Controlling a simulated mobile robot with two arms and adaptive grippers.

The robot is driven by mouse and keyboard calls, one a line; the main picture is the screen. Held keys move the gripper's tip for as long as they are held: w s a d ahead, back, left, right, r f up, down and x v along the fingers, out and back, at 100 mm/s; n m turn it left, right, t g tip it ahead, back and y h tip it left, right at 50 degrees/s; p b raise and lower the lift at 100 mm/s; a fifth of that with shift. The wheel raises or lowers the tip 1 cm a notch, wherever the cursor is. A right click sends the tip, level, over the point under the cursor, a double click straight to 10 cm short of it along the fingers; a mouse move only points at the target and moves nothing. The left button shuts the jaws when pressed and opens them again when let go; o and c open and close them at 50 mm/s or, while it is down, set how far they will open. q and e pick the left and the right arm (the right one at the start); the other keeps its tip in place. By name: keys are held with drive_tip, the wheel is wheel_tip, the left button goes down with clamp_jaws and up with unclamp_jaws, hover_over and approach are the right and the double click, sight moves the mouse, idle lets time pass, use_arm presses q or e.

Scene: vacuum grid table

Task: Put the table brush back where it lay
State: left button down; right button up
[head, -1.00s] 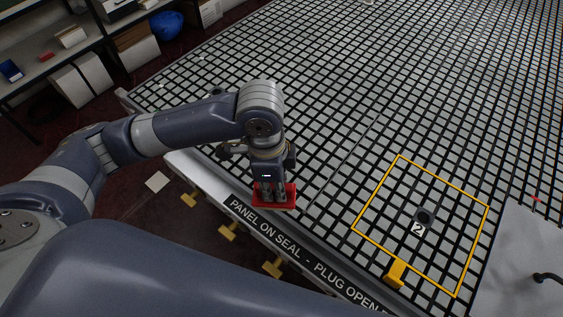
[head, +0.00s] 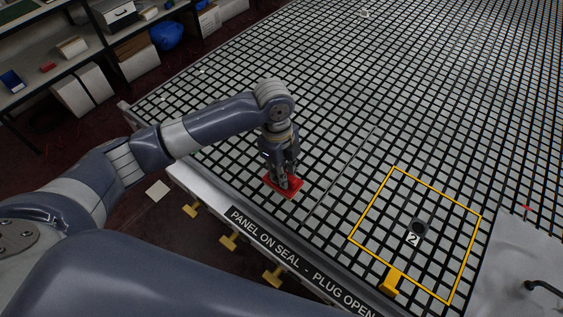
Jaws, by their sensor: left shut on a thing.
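The table brush, a red block (head: 292,190), shows at the fingertips of my left gripper (head: 283,182). The gripper points down and is shut on the brush, and its fingers hide part of the brush's top. The brush is over the near left part of the black and grey grid table (head: 330,110), inside its front edge. I cannot tell whether its underside touches the grid. My right gripper is not in view.
A yellow outlined square (head: 357,219) marked 2, with a dark round port (head: 419,228) and a yellow tab (head: 391,281), lies to the right. A grey sheet (head: 510,270) with a black handle (head: 545,287) covers the right corner. The grid behind the brush is clear.

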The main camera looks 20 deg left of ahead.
use_arm(q)
drive_tip(key=w+f, duration=0.1)
drive_tip(key=w+a+f+p, duration=0.1)
drive_tip(key=w, duration=0.1)
drive_tip(key=w+f+p, duration=0.1)
drive_tip(key=shift+w+a+f, duration=0.2)
drive_tip(key=shift+w+a, duration=0.05)
drive_tip(key=shift+a, duration=0.1)
drive_tip(key=shift+f, duration=0.25)
drive_tip(key=shift+f, duration=0.2)
drive_tip(key=c, duration=1.5)
unclamp_jaws()
